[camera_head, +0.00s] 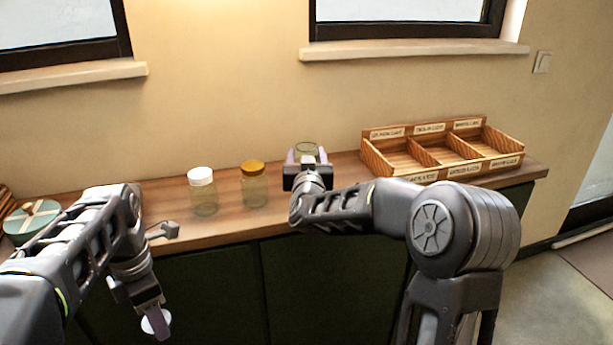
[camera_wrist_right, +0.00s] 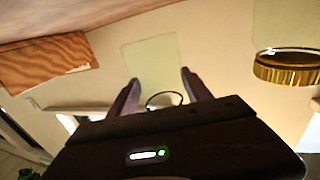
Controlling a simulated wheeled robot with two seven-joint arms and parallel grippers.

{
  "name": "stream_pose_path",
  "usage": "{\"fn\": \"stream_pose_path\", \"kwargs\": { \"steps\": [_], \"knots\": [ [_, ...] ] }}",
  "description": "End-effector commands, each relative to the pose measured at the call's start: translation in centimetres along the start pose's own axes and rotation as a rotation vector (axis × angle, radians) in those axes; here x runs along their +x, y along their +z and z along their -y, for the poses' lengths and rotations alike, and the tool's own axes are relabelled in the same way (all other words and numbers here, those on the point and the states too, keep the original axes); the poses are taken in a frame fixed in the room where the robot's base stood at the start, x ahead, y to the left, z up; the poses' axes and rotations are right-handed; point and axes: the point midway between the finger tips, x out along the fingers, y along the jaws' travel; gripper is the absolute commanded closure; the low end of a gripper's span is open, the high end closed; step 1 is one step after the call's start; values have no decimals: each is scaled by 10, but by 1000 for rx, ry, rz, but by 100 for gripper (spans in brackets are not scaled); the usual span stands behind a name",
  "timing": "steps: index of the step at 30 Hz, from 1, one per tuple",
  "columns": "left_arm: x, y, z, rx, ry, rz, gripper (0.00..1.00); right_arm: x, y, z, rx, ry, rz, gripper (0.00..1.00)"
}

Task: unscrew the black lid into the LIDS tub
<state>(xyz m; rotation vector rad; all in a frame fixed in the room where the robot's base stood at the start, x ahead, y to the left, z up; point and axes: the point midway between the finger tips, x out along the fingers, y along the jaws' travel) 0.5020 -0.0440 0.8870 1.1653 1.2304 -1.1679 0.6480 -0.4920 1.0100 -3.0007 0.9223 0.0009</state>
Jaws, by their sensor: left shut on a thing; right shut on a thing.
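My right gripper (camera_head: 307,160) is shut on a clear, greenish glass jar (camera_head: 306,148) at the back of the counter. No lid shows on this jar. In the right wrist view the jar (camera_wrist_right: 152,62) shows between the two fingers, with a dark ring at its near end. My left gripper (camera_head: 150,306) is shut on a pale round disc (camera_head: 156,322), low in front of the counter. The disc looks like a lid, but it looks whitish, and most of it is hidden by the fingers. I see no clearly black lid and no readable LIDS label.
A white-lidded jar (camera_head: 203,192) and a gold-lidded jar (camera_head: 254,184) stand left of my right gripper. A wooden tray (camera_head: 372,157) with labelled compartments is at the right. A round teal box (camera_head: 32,225) is at the far left. The counter's front edge runs behind my left gripper.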

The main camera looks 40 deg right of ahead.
Motion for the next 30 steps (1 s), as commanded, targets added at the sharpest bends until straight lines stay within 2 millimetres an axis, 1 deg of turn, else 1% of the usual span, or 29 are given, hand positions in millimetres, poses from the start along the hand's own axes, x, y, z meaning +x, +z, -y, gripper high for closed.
{"fn": "stream_pose_path", "kwargs": {
  "steps": [1, 3, 11, 14, 18, 21, 30],
  "knots": [
    [0, 0, 0, 0, 0, 0, 100, 0, 5, -1, 0, 1, 0, 100],
    [0, 0, 0, 0, 0, 0, 100, 0, 8, -1, 1, 2, -2, 100],
    [0, 0, 0, 0, 0, 0, 100, 0, 8, 0, 1, 1, -3, 100],
    [1, 0, 0, 0, 0, 0, 100, 0, 16, 0, -1, 1, 0, 100],
    [2, 0, 0, 0, 0, 0, 100, 0, 37, -1, -1, 1, 1, 100],
    [2, 0, 0, 0, 0, 0, 100, 0, 44, 0, 1, 1, -1, 100],
    [3, 0, 0, 0, 0, 0, 100, 0, 46, 0, 1, 1, -3, 100]
  ]
}}
